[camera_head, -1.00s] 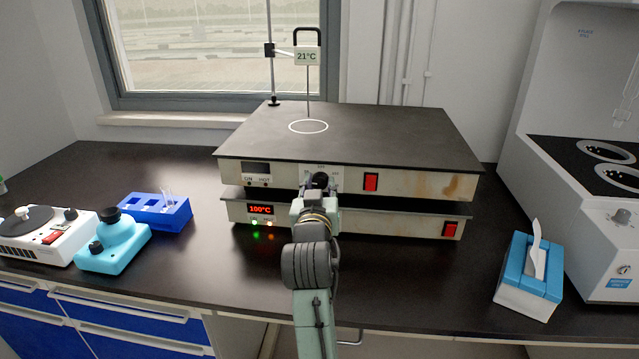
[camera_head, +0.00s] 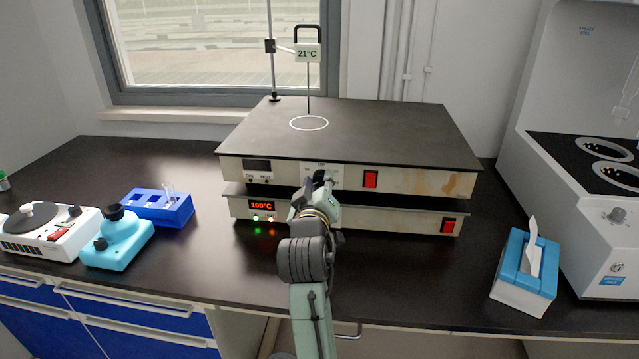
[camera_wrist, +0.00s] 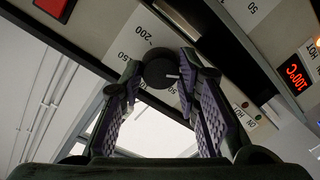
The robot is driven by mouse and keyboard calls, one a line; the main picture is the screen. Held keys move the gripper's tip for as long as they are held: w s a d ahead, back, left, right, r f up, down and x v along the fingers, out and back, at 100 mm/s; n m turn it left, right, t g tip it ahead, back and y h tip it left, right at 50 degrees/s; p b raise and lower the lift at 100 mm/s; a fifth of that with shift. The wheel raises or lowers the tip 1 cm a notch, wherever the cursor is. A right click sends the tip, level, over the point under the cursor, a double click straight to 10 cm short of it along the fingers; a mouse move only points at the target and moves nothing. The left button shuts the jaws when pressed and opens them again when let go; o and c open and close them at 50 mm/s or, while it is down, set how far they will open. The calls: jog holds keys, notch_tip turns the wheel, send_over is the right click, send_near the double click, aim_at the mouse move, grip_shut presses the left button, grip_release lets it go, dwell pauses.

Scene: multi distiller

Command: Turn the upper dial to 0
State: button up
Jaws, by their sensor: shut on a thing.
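The upper dial is a black round knob on the front of the upper hot plate (camera_head: 412,180). In the wrist view the dial (camera_wrist: 159,69) sits between my fingertips, with a white pointer mark toward the right and scale numbers such as 50 and 200 around it. I cannot make out the 0 mark. My gripper (camera_head: 321,180) is shut on the dial, one finger on each side; it also shows in the wrist view (camera_wrist: 160,74). In the head view my gripper mostly hides the dial. The upper plate's display (camera_head: 257,165) is dark.
The lower hot plate (camera_head: 385,217) is directly below, its display (camera_head: 262,205) reading 100°C. Red switches (camera_head: 370,179) are to the right. A blue rack (camera_head: 160,211) and teal device (camera_head: 115,240) stand left, a tissue box (camera_head: 524,270) right. The bench front is clear.

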jog(key=shift+r, duration=0.1)
jog(key=o, duration=1.2)
jog(key=shift+c, duration=0.2)
jog(key=s, duration=0.7)
jog(key=shift+s+a, duration=0.25)
jog(key=shift+a, duration=0.1)
jog(key=shift+r, duration=0.1)
